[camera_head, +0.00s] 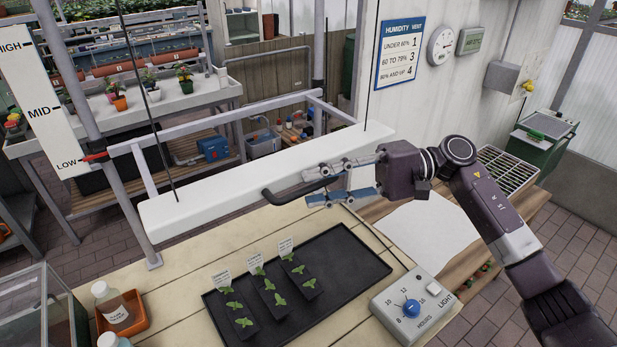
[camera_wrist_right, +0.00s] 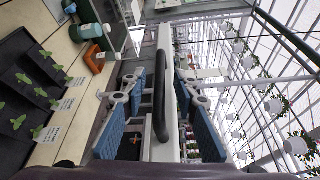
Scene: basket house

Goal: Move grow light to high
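The grow light (camera_head: 215,190) is a long white bar hanging on thin black cables above the potting bench. A black handle (camera_head: 285,196) sticks out from its front side. The height scale (camera_head: 38,95) at the left reads HIGH, MID and LOW, and a red pointer (camera_head: 95,157) sits at LOW. My right gripper (camera_head: 318,187) is at the handle, its fingers apart. In the right wrist view the handle (camera_wrist_right: 159,90) runs between the two blue-padded fingers, with gaps visible on both sides. My left gripper is in neither view.
Below the light, a black tray (camera_head: 340,290) holds several seedlings with labels. A dial box (camera_head: 415,303) stands at the bench's right, and bottles with an orange tray (camera_head: 135,318) at the left. Grey frame posts (camera_head: 75,75) flank the light.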

